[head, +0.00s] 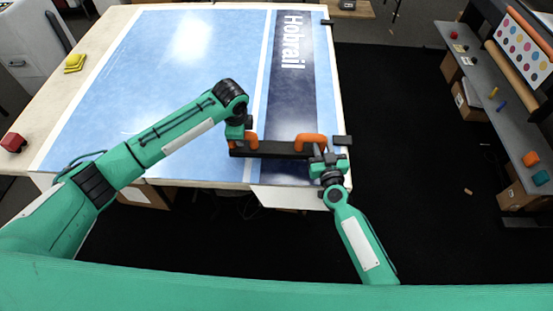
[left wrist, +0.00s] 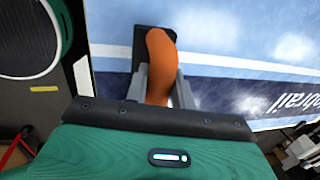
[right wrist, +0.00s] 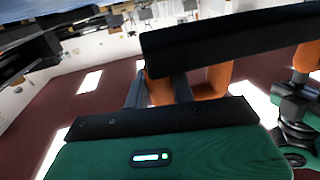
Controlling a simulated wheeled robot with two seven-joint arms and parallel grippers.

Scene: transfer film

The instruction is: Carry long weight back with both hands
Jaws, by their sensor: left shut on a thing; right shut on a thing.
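The long weight is a dark bar (head: 275,149) with two orange handles, level across the near end of the film on the table in the head view. My left gripper (left wrist: 160,85) is shut on its left orange handle (left wrist: 160,55). My right gripper (head: 318,155) is shut on the right orange handle (head: 311,138). In the right wrist view the dark bar (right wrist: 230,42) runs across the top, with the orange handle (right wrist: 208,84) at the fingers. The left fingers are mostly hidden by my arm in the head view. Whether the bar touches the film is unclear.
Blue film (head: 150,75) with a dark "Hobrail" strip (head: 290,90) covers the table. A yellow block (head: 75,62) and a red object (head: 13,142) lie at the table's left side. Small dark pieces sit at the right edge. A grey shelf (head: 500,115) stands at right beyond dark floor.

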